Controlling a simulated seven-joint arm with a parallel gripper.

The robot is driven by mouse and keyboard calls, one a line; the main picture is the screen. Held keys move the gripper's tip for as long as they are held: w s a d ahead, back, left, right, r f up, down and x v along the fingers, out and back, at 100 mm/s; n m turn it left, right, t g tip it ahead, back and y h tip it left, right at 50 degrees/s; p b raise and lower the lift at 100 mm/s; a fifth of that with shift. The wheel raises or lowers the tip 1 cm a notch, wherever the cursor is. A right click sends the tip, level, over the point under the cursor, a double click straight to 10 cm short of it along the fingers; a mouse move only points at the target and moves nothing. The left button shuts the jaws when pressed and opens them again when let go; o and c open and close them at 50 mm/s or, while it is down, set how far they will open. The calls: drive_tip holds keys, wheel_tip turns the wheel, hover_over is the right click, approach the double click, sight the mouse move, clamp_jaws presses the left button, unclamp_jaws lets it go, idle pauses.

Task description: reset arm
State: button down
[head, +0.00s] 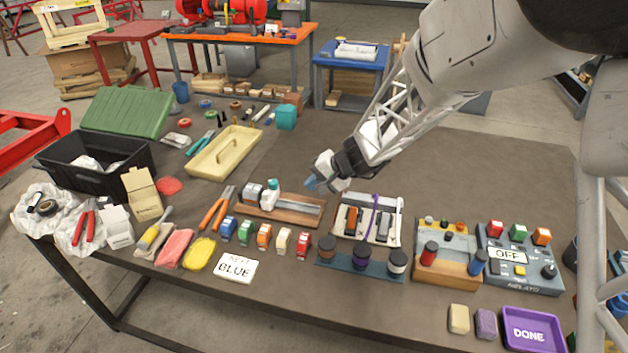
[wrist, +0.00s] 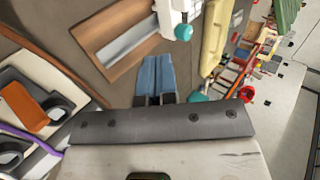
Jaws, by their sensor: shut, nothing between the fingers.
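My gripper (head: 311,184) hangs over the middle of the table, close above the right end of a wooden tray with a metal channel (head: 290,206). Its blue fingers are together and hold nothing. In the wrist view the shut fingers (wrist: 157,72) point toward the brown tabletop beside the same wooden tray (wrist: 112,62). My arm comes in from the upper right of the head view. The white panel with orange and dark rockers and a purple cable (head: 367,217) sits to the right of the gripper, and partly shows at the left of the wrist view.
Coloured blocks (head: 264,235) stand along the front with a BLUE card (head: 235,268). A grey OFF panel (head: 545,273) and purple DONE tray (head: 560,335) are at right. A beige tray (head: 195,160) and black crate (head: 60,160) are at left.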

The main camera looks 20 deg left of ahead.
drive_tip(key=s+d+r+n+t+h, duration=0.1)
drive_tip(key=s+d+r+h, duration=0.1)
drive_tip(key=s+d+r, duration=0.65)
drive_tip(key=s+d+r+h, duration=0.2)
drive_tip(key=s+d+r, duration=0.3)
drive_tip(key=d, duration=0.6)
drive_tip(key=s+d+r+h, duration=0.1)
drive_tip(key=s+d+h, duration=0.1)
drive_tip(key=s+d, duration=0.7)
drive_tip(key=s+d+r+m+t+h, duration=0.1)
drive_tip(key=s+d+r+h, duration=0.1)
drive_tip(key=s+d, duration=0.7)
drive_tip(key=shift+d+r+t+h, duration=0.2)
drive_tip(key=shift+t+h, duration=0.1)
drive_tip(key=shift+h, duration=0.5)
drive_tip(key=c, duration=1.8)
unclamp_jaws()
drive_tip(key=shift+c, duration=0.2)
